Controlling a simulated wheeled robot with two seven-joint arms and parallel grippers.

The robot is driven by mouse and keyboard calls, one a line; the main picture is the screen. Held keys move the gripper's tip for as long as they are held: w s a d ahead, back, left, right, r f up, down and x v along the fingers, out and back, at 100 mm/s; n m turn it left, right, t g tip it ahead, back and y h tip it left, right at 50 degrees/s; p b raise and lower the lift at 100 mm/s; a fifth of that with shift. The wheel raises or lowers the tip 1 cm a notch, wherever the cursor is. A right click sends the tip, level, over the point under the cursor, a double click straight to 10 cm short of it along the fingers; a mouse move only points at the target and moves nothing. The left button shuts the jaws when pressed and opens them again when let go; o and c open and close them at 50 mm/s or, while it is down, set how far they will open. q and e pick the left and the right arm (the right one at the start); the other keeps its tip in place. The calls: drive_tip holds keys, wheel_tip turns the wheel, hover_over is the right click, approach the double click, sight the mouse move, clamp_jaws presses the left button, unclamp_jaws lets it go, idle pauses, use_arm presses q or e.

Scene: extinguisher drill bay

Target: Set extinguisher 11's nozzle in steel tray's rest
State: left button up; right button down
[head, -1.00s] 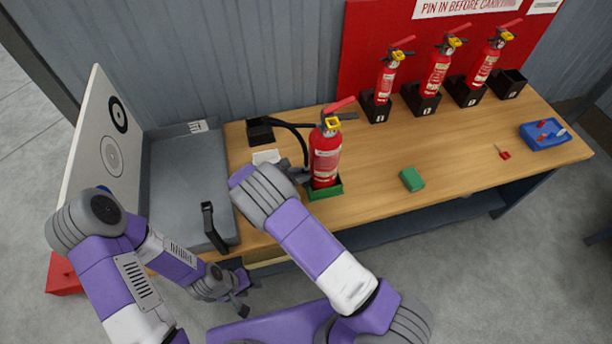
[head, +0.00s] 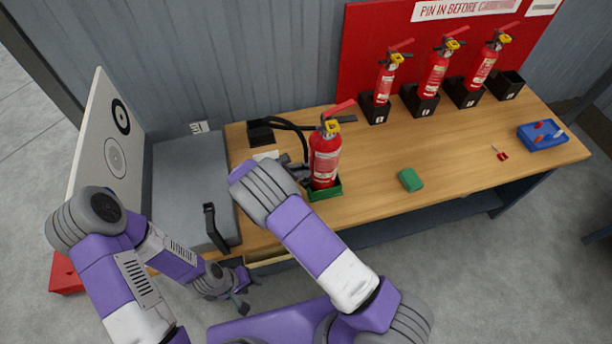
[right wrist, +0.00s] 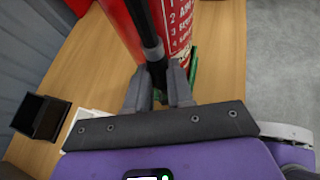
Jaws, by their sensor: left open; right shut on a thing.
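A red extinguisher (head: 325,158) stands upright in a green-edged holder (head: 326,194) on the bench; its number is unreadable. Its black hose (head: 292,125) loops left. My right gripper (head: 293,167) is beside the extinguisher's left side, and its wrist partly hides it. In the right wrist view my right gripper (right wrist: 160,88) is shut on the black nozzle (right wrist: 152,50), in front of the red cylinder. A small black open box (head: 260,132), perhaps the rest, stands left; it also shows in the right wrist view (right wrist: 40,116). No steel tray is clearly identifiable. My left gripper (head: 245,293) is open and empty, low before the bench.
A green block (head: 411,180) and blue tray (head: 542,136) are right. Several extinguishers stand at the back. The bench middle is mostly clear.

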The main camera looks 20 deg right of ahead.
wheel_tip(320, 180, up, 14)
drive_tip(key=p, duration=0.4)
drive_tip(key=shift+s+a+f+n+t+y+b, duration=0.45)
drive_tip(key=shift+s+a+n+t+y+b, duration=1)
drive_tip(key=shift+a+n+y+b, duration=2.3)
drive_tip(key=shift+s+a+f+n+t+y+b, duration=0.5)
drive_tip(key=shift+s+a+n+t+y+b, duration=1.35)
drive_tip(key=shift+a, duration=3.75)
drive_tip(key=shift+s+a+f+n+t+y+b, duration=0.6)
drive_tip(key=shift+s+a+n+y+b, duration=0.55)
drive_tip(key=shift+a+n+y+b, duration=2.05)
drive_tip(key=shift+h, duration=0.9)
drive_tip(key=shift+a+f+b, duration=1.25)
drive_tip(key=shift+a+f, duration=0.2)
drive_tip(key=shift+f, duration=0.3)
drive_tip(key=shift+f, duration=0.1)
